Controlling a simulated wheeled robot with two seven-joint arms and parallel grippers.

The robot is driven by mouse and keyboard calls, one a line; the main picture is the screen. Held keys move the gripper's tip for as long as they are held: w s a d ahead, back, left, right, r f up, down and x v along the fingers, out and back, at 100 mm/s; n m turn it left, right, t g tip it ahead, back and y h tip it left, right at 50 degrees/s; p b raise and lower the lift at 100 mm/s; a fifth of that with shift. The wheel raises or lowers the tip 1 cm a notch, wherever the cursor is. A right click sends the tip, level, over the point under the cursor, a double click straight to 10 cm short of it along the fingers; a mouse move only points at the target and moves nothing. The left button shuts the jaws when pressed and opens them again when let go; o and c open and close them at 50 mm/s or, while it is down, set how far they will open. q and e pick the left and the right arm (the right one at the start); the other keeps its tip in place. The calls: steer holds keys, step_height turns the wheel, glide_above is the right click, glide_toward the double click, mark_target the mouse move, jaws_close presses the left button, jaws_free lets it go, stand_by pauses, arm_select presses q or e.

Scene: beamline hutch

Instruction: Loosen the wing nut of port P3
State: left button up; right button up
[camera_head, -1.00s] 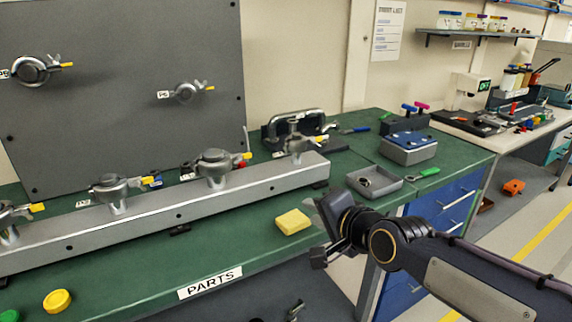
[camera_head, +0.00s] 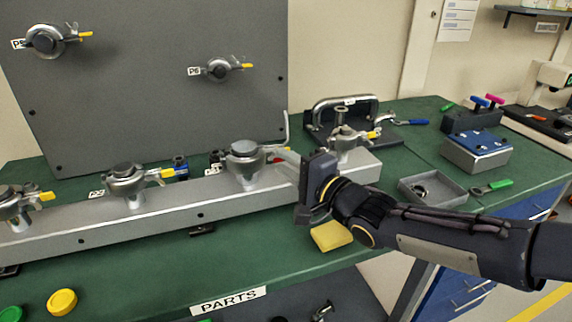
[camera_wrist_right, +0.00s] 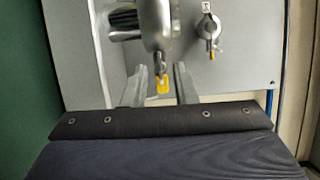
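Port P3 (camera_head: 243,163) is a grey capped clamp fitting on the metal rail. Its wing nut has a yellow tip (camera_wrist_right: 162,84), seen in the right wrist view; in the head view that end is hidden by my gripper. My right gripper (camera_head: 284,158) is at the right side of P3. In the right wrist view its two fingers (camera_wrist_right: 162,83) are apart, one on either side of the yellow tip, with gaps showing. Whether they touch it I cannot tell. My left gripper is not in view.
P2 (camera_head: 125,182) and another capped port (camera_head: 346,142) stand on the same rail (camera_head: 165,217). The upright panel (camera_head: 150,100) behind carries P5 and P6 (camera_head: 218,70). A yellow sponge (camera_head: 331,236) lies below my right wrist. A grey tray (camera_head: 440,198) is to the right.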

steer(key=shift+w+a, duration=0.25)
steer(key=shift+w, duration=0.1)
jaws_close()
